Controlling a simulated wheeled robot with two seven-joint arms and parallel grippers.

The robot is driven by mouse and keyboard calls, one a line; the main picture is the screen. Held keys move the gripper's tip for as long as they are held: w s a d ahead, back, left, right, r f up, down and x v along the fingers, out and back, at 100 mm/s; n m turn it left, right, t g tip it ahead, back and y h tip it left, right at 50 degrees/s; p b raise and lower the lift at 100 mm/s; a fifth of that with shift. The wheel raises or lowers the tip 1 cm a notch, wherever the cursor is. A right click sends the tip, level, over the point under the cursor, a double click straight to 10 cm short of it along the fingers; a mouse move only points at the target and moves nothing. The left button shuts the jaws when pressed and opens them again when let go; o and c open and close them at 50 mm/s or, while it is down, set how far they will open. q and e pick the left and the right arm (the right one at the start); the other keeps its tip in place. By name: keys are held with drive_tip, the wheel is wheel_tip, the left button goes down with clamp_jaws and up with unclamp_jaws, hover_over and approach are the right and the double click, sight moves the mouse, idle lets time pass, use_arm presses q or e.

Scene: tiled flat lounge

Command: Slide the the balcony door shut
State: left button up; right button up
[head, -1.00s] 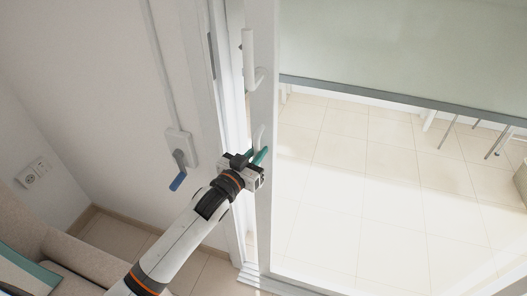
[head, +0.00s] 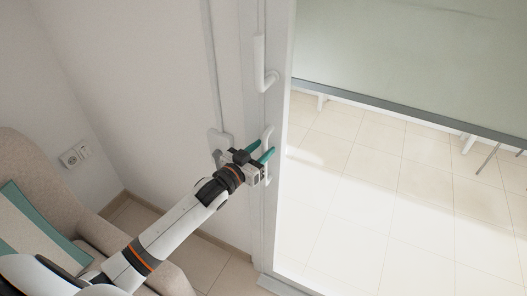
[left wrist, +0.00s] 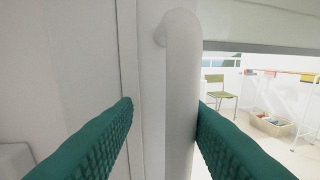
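The balcony door's white frame (head: 281,85) stands against the white jamb (head: 248,60) at the wall, with no bright gap visible between them in the head view. A white upright bar handle (head: 267,138) sits on the frame; it also shows in the left wrist view (left wrist: 181,90). My left gripper (head: 260,151) is at this handle, with its green fingers apart on either side of the bar. In the left wrist view the bar is close to the right finger, with space beside the left one; contact is unclear. My right gripper is not in view.
Another white lever handle (head: 262,65) is higher on the frame. A beige sofa (head: 125,240) with a striped cushion (head: 38,228) stands at lower left. A wall switch box (head: 217,141) is left of the gripper. Beyond the glass are tiles, a chair (left wrist: 219,90) and a box (left wrist: 270,123).

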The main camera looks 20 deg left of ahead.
use_arm(q)
drive_tip(key=shift+d, duration=0.3)
drive_tip(key=b+v, duration=0.2)
drive_tip(key=v, duration=1)
drive_tip(key=shift+a, duration=0.1)
drive_tip(key=s+a+f+n+g+y, duration=0.1)
drive_tip(key=s+a+f+g, duration=0.15)
drive_tip(key=f, duration=0.85)
drive_tip(key=s+a+f+g+y, duration=0.1)
drive_tip(key=s+f+g+y, duration=0.15)
drive_tip(key=f, duration=0.85)
drive_tip(key=s+a+f+n+g+y, duration=0.1)
drive_tip(key=s+f+g, duration=0.15)
drive_tip(key=f, duration=0.95)
drive_tip(key=s+d+f+g, duration=0.3)
drive_tip(key=s+f+g, duration=0.1)
drive_tip(key=s+f, duration=0.9)
drive_tip(key=s+d+f+m+g, duration=0.1)
drive_tip(key=s+d+f+g, duration=0.1)
drive_tip(key=s, duration=0.7)
drive_tip(key=s+d+f+m+g, duration=0.1)
drive_tip(key=s+d+f+g, duration=0.2)
drive_tip(key=s+f, duration=0.4)
drive_tip(key=s+d, duration=0.1)
drive_tip(key=s, duration=0.2)
drive_tip(key=shift+d, duration=0.4)
